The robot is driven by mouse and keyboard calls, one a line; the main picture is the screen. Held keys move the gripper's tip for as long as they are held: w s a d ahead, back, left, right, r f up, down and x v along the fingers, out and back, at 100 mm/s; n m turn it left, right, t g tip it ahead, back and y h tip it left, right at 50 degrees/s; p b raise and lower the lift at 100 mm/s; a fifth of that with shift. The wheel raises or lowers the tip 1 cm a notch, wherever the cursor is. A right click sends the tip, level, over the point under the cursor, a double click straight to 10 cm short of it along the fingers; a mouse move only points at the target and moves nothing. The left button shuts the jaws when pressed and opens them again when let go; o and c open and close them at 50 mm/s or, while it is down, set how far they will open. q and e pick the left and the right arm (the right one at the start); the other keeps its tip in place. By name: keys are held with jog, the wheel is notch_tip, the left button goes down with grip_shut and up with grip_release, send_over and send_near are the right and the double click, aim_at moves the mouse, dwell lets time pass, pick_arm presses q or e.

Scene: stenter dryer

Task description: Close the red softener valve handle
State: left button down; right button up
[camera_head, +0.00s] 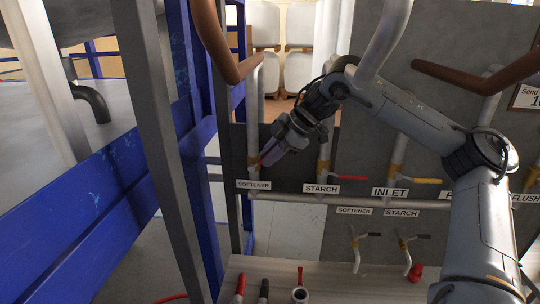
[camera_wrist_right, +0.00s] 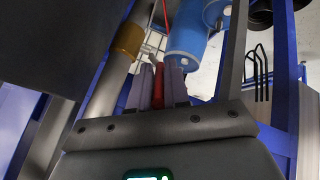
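The softener valve sits on a pale vertical pipe at the left of the valve row, above the SOFTENER label (camera_head: 254,184). A small part of its red handle (camera_head: 263,160) shows at the tips of my right gripper (camera_head: 268,157). In the right wrist view the red handle (camera_wrist_right: 158,84) lies between the two purple-grey fingers of my right gripper (camera_wrist_right: 159,90). The fingers look closed against both its sides; most of the handle is hidden by them. A brass-coloured valve body (camera_wrist_right: 128,40) is just left of the fingers. My left gripper is not in view.
To the right are a red STARCH handle (camera_head: 351,177) and a yellow INLET handle (camera_head: 428,181). A horizontal pipe (camera_head: 340,200) runs below. Blue frame beams (camera_head: 75,205) and grey posts stand close on the left. A shelf (camera_head: 330,282) holds tools in front.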

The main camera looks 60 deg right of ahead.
jog(key=o, duration=0.4)
jog(key=v, duration=1.1)
jog(key=shift+f, duration=0.1)
jog(key=shift+c, duration=0.3)
